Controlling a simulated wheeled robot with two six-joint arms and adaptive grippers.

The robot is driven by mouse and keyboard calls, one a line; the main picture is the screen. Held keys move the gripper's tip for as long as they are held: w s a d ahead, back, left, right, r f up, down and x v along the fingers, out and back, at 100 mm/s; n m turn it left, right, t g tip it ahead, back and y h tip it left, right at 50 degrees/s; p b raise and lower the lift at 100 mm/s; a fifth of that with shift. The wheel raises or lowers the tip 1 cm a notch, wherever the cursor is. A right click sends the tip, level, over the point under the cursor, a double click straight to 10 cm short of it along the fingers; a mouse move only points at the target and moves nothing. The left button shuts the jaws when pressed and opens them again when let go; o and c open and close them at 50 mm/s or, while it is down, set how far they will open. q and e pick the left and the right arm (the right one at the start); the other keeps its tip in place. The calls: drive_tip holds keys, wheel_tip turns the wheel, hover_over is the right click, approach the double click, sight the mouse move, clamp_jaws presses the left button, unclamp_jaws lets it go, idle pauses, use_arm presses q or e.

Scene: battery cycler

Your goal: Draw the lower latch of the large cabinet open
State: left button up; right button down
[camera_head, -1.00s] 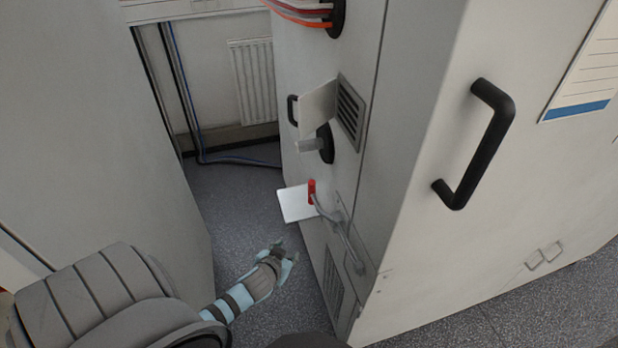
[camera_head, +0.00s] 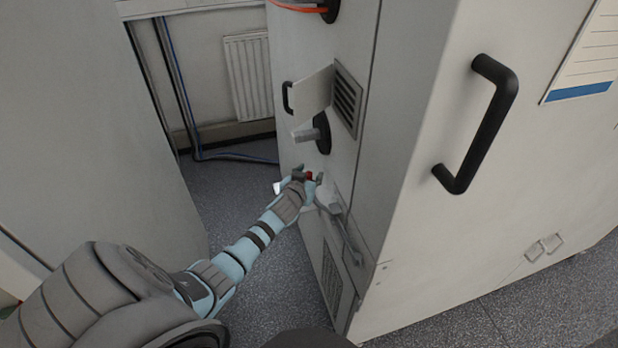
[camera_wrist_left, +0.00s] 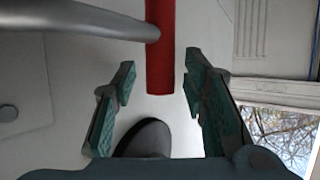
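The large cabinet (camera_head: 410,220) stands at centre right. Its lower latch is a grey bent rod (camera_head: 350,235) with a red grip (camera_head: 309,176), low on the side face. In the left wrist view the red grip (camera_wrist_left: 160,50) hangs between the finger pads, with the grey rod (camera_wrist_left: 80,22) running off left. My left gripper (camera_head: 310,180) is at the red grip and partly covers it. In the left wrist view the left gripper (camera_wrist_left: 160,95) is open, with a gap on each side of the grip. My right gripper is not in view.
Above the latch are a grey knob on a black base (camera_head: 318,133), a vent (camera_head: 347,98) and a small white flap. A black handle (camera_head: 480,130) sticks out from the cabinet's front. A grey panel (camera_head: 80,120) stands at left, with open floor between.

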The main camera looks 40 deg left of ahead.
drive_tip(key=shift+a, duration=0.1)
use_arm(q)
clamp_jaws()
